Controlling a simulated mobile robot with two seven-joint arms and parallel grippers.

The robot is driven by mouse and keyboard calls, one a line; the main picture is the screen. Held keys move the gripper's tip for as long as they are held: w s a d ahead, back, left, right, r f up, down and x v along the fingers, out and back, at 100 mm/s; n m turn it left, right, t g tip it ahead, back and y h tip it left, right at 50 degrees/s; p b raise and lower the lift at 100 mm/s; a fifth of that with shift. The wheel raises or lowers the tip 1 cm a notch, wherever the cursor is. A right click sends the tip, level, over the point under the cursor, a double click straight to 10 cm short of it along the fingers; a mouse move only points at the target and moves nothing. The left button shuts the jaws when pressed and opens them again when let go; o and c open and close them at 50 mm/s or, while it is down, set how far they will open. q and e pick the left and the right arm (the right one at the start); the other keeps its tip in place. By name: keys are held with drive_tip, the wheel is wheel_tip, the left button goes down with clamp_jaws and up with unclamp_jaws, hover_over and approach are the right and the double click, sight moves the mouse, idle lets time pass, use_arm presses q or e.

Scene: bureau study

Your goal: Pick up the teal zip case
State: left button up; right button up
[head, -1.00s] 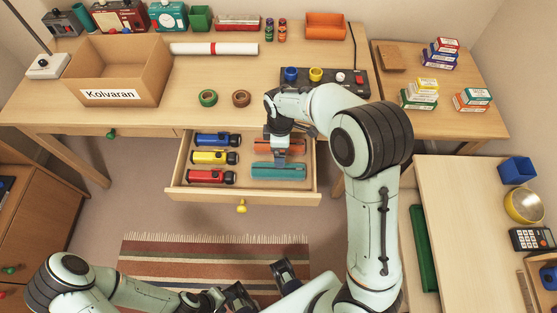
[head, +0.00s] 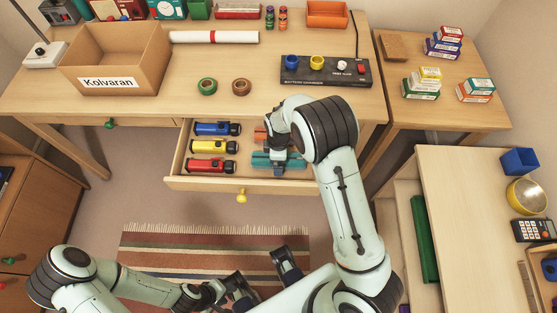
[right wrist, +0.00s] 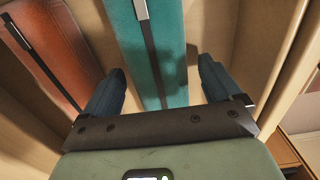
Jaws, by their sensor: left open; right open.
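The teal zip case (head: 260,160) lies in the front right of the open drawer (head: 205,184), partly hidden by my right gripper (head: 279,163) in the head view. In the right wrist view the case (right wrist: 150,45) shows with its dark zip and metal pull, between the fingers of my right gripper (right wrist: 158,85). That gripper is open, one finger on each side of the case, not closed on it. An orange-brown case (right wrist: 55,50) lies beside it. My left gripper (head: 263,270) is open and empty above the striped rug.
Blue (head: 217,129), yellow (head: 213,146) and red (head: 210,165) flashlights lie in the drawer's left part. The desk above holds a cardboard box (head: 140,58), tape rolls (head: 208,86) and a battery charger (head: 325,72). A side desk (head: 460,200) stands at the right.

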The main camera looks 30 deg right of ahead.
drive_tip(key=c, duration=1.1)
